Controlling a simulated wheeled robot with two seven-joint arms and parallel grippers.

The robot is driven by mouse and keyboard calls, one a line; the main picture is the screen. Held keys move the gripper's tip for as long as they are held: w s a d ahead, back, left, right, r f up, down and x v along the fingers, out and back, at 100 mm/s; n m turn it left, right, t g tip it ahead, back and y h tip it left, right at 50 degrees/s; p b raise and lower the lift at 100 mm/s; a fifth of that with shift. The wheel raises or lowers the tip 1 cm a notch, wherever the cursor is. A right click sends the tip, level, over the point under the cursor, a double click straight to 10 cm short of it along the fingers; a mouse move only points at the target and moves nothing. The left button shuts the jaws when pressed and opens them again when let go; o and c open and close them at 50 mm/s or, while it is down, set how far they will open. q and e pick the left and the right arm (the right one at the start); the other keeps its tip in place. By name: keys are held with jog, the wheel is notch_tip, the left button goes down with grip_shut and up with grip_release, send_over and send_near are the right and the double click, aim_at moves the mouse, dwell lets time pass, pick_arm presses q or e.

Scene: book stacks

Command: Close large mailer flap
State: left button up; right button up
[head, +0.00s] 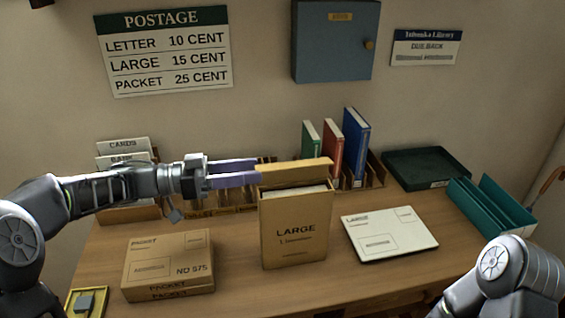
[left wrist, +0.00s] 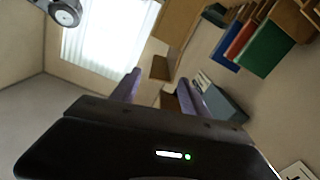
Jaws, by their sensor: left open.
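The large mailer (head: 295,231) is a brown upright box marked LARGE, standing on the desk in the middle of the head view. Its flap (head: 297,171) stands open above the back edge, with a pale top edge of the contents showing in front of it. My left gripper (head: 258,175) comes in from the left with its purple fingers at the left end of the flap. The fingers are apart and hold nothing; I cannot tell whether they touch the flap. In the left wrist view the two purple fingers (left wrist: 159,78) are spread. My right gripper is out of view.
A brown packet box (head: 168,263) lies at front left. A flat white mailer (head: 390,233) lies to the right. Red, green and blue books (head: 355,147) and wooden racks stand behind. A dark green tray (head: 427,168) and a teal holder (head: 490,207) are at right.

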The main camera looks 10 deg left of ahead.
aim_at(283, 165)
pick_arm(q)
jog(key=shift+d, duration=0.15)
jog(key=p+x, duration=0.1)
jog(key=x, duration=0.6)
jog(key=shift+w+d, duration=0.15)
jog(key=shift+d, duration=0.1)
grip_shut()
dwell(0.3)
